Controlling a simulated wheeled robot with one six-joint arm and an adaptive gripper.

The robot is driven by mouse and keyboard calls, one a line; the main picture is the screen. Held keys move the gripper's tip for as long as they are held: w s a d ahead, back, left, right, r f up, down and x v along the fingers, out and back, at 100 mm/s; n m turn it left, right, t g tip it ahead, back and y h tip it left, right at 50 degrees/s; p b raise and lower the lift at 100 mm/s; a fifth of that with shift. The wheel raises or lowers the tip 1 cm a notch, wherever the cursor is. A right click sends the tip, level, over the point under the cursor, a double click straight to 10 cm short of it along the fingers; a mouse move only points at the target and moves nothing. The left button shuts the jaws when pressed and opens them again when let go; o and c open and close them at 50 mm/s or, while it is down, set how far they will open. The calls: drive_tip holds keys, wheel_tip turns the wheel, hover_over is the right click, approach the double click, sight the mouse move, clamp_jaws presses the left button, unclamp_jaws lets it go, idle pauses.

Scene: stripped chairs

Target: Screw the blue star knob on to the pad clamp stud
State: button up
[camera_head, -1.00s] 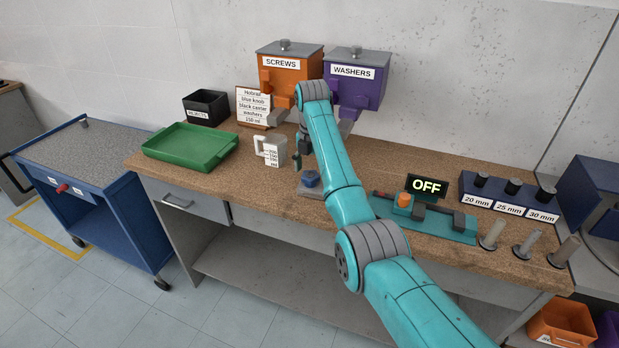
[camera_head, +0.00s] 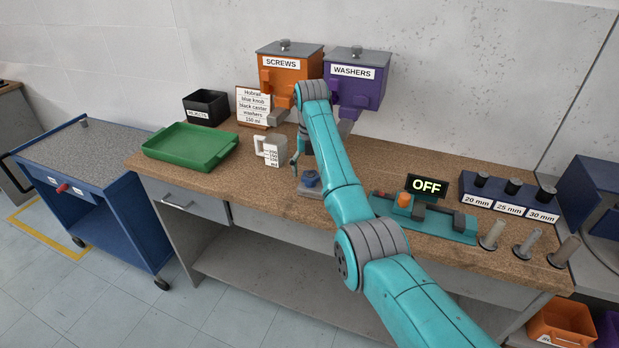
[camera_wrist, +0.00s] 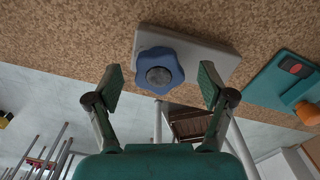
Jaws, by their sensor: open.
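The blue star knob (camera_wrist: 159,70) sits on a grey plate (camera_wrist: 205,58) on the bench, and it has a grey round centre. In the head view the knob (camera_head: 310,180) is near the bench's front edge, on the same plate (camera_head: 312,193). My gripper (camera_wrist: 161,82) is open, its two fingers spread to either side of the knob in the wrist view, with a gap on both sides. In the head view my gripper (camera_head: 304,160) is just above and behind the knob, partly hidden by my arm. The stud under the knob is hidden from view.
A teal fixture (camera_head: 440,221) with an orange button and an OFF sign (camera_head: 427,186) is to the right. A measuring jug (camera_head: 270,150) stands close to the left. A green tray (camera_head: 190,146) is further left. Screws (camera_head: 289,70) and washers (camera_head: 354,78) dispensers stand behind.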

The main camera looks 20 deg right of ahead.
drive_tip(key=shift+f, duration=1.2)
clamp_jaws()
drive_tip(key=shift+f+m, duration=0.1)
drive_tip(key=shift+m, duration=0.2)
unclamp_jaws()
drive_tip(key=shift+s, duration=0.1)
